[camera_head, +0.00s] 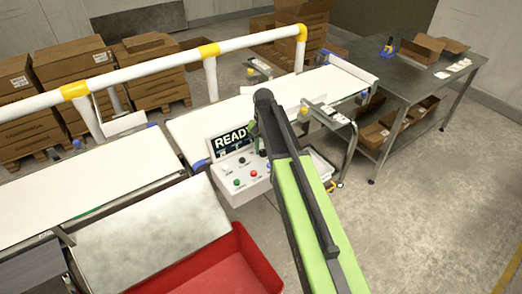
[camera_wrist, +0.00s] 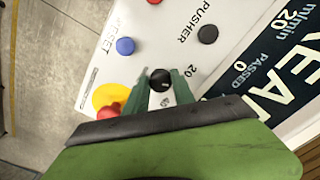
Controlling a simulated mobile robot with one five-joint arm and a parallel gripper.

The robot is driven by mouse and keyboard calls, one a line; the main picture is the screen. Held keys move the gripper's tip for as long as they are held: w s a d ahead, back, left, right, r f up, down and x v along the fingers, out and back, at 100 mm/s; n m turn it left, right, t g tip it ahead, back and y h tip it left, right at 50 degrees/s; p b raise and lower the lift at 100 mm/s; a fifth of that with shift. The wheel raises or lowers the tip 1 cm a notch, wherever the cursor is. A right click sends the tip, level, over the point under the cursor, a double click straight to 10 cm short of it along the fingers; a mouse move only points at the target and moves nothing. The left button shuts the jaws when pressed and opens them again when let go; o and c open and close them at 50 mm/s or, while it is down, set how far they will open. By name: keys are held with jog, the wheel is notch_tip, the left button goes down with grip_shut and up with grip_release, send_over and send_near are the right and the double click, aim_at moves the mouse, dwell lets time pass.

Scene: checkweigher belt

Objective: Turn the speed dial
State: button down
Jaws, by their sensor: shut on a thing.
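In the wrist view, a black dial (camera_wrist: 160,80) sits on the white control panel (camera_wrist: 150,25). My gripper (camera_wrist: 162,86) is shut on this dial, with one green finger on each side. The label of the held dial is hidden by my gripper. A second black dial (camera_wrist: 208,34) sits apart, near the words "PUSHER" and "20". The display (camera_wrist: 262,80) shows "20 m/min" and "PASSED 0". In the head view, the panel (camera_head: 232,194) stands beside the belt and its display (camera_head: 232,140) reads "READY"; my arm hides the panel's right part.
A blue button (camera_wrist: 125,46), a red button (camera_wrist: 155,1) and a red stop button (camera_wrist: 108,107) on a yellow disc are near my fingers. A white rail (camera_head: 150,69) runs behind the panel. A red bin (camera_head: 240,262) lies in front. Open floor (camera_head: 430,200) is at right.

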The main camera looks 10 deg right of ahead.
aim_at(263, 151)
jog(key=shift+w+d+n, duration=0.1)
jog(key=shift+n, duration=2)
jog(key=c, duration=1.1)
grip_release()
jog(key=shift+o, duration=0.2)
jog(key=shift+r, duration=0.1)
notch_tip(263, 151, up, 17)
jog(key=p, duration=1.7)
jog(key=shift+r, duration=0.15)
